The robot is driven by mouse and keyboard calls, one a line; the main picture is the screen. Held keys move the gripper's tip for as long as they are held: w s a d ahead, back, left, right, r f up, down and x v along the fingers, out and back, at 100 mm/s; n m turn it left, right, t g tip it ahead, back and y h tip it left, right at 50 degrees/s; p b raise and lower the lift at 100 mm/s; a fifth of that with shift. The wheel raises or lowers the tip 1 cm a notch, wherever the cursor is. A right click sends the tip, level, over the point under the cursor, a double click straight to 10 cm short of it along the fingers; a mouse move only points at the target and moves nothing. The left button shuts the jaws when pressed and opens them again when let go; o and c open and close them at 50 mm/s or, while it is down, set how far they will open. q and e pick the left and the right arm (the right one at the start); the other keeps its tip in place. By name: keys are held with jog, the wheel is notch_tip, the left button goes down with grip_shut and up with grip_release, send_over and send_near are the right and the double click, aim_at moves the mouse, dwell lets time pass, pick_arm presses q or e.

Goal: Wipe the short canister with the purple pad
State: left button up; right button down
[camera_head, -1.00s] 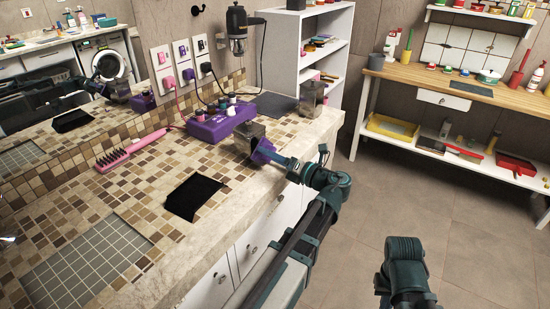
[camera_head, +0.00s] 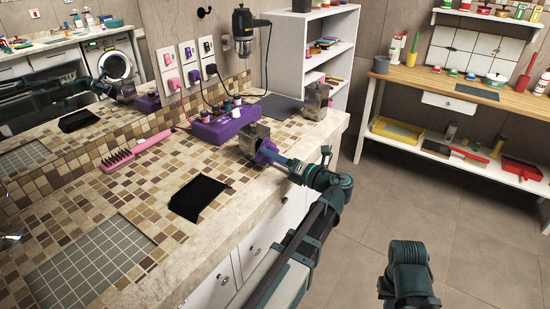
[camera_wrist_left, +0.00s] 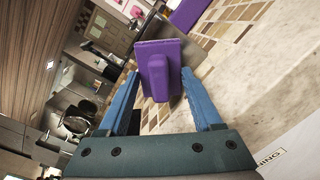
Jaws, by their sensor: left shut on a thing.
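A brownish-grey, see-through canister (camera_head: 253,134) stands on the tiled counter, beside a purple power box. A similar canister (camera_head: 315,102) stands farther back near the counter's end; I cannot tell surely which is the shorter. My left gripper (camera_head: 273,157) is shut on the purple pad (camera_head: 264,150), at the near right side of the nearer canister. In the left wrist view the pad (camera_wrist_left: 155,52) sits between the blue fingers of the gripper (camera_wrist_left: 163,92), its block-like grip toward me. The pad is right by the canister; contact is hidden. My right gripper is out of view.
The purple box (camera_head: 222,125) holds several small bottles behind the nearer canister. A dark mat (camera_head: 278,107) lies at the back.

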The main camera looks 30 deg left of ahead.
aim_at(277, 150)
pick_arm(q)
jog(key=shift+w+a, duration=0.15)
jog(key=shift+a, duration=0.55)
jog(key=shift+w+d, duration=0.15)
jog(key=shift+w, duration=0.75)
jog(key=shift+w+d, duration=0.15)
jog(key=shift+w, duration=0.75)
jog(key=shift+a, duration=0.1)
jog(key=shift+s, duration=0.1)
jog(key=shift+s+a, duration=0.15)
jog(key=shift+s, duration=0.75)
jog(key=shift+s+a, duration=0.15)
jog(key=shift+s, duration=0.7)
jog(key=shift+d, duration=0.1)
